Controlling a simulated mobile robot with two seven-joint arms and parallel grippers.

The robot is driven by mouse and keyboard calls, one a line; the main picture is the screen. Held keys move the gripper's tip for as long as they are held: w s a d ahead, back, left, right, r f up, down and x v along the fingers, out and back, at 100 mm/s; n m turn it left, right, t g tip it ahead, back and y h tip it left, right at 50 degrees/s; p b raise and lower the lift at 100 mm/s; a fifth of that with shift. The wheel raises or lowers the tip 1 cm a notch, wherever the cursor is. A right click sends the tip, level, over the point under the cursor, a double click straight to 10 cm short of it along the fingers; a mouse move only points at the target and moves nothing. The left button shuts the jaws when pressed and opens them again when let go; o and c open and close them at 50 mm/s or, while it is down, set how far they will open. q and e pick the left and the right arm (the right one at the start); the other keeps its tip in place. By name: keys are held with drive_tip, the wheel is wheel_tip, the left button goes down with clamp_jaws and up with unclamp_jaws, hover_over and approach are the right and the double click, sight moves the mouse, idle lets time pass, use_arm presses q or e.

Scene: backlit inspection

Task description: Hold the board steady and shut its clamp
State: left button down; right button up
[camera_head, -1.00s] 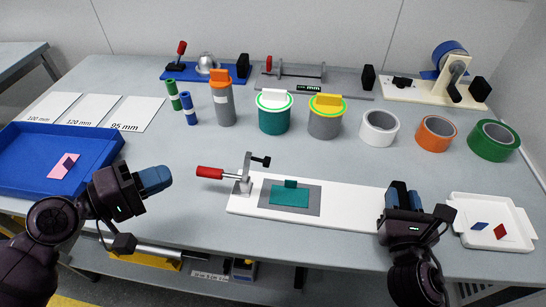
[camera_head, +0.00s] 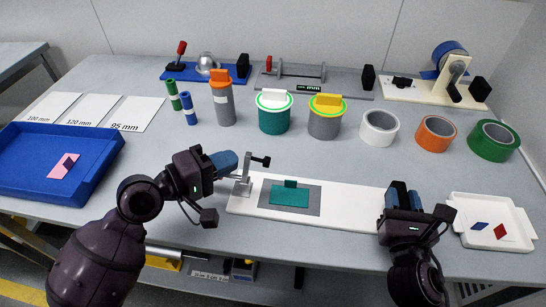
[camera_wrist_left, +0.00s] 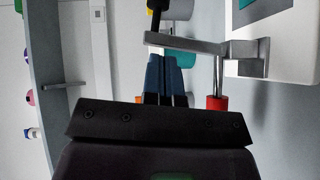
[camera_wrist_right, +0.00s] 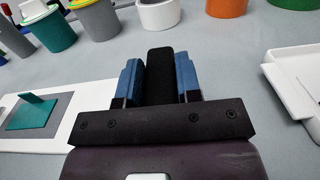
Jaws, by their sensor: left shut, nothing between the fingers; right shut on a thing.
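The white board (camera_head: 345,207) lies on the table with a grey pad (camera_head: 313,207) and a teal plate with an upright tab (camera_head: 290,196) on it. The clamp (camera_head: 243,181) stands at the board's left end; its metal arm (camera_wrist_left: 185,43) and red handle (camera_wrist_left: 216,103) show in the left wrist view. My left gripper (camera_head: 228,162) is shut and empty beside the clamp, hiding the red handle in the head view. My right gripper (camera_head: 403,193) is shut at the board's right end on a black upright block (camera_wrist_right: 159,72), apparently the board's handle.
A blue tray (camera_head: 95,185) with a pink piece is at the left. A white tray (camera_head: 520,238) with blue and red pieces is at the right. Lidded tubs (camera_head: 274,118), tape rolls (camera_head: 380,128) and fixtures stand behind. The table between the board and tubs is clear.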

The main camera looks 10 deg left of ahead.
sight(257, 166)
use_arm(q)
drive_tip(key=shift+d+f, duration=0.2)
drive_tip(key=shift+d, duration=0.15)
use_arm(e)
drive_tip(key=shift+f, duration=0.35)
use_arm(q)
drive_tip(key=shift+d+r+m+g+y, duration=0.1)
drive_tip(key=shift+d+m+g+y, duration=0.3)
drive_tip(key=shift+d, duration=0.05)
drive_tip(key=shift+d+r+m+g+y, duration=0.15)
drive_tip(key=shift+d+m+g+y, duration=0.15)
drive_tip(key=shift+d+m+y, duration=0.45)
use_arm(e)
drive_tip(key=shift+s, duration=0.1)
use_arm(q)
drive_tip(key=y, duration=0.1)
drive_tip(key=d+m, duration=0.1)
drive_tip(key=d+y, duration=0.1)
drive_tip(key=shift+s+d+f+m+g+y, duration=0.1)
drive_tip(key=shift+f+m+g+y, duration=0.15)
drive_tip(key=shift+m+g+y, duration=0.1)
drive_tip(key=y, duration=0.1)
drive_tip(key=d+f+m+y, duration=0.2)
drive_tip(key=y, duration=0.1)
drive_tip(key=shift+d+g, duration=0.25)
drive_tip(key=shift+d+f+m+y, duration=0.3)
drive_tip(key=shift+f+m+y, duration=0.15)
drive_tip(key=shift+y, duration=0.45)
drive_tip(key=shift+d+f, duration=0.15)
drive_tip(key=shift+f, duration=0.1)
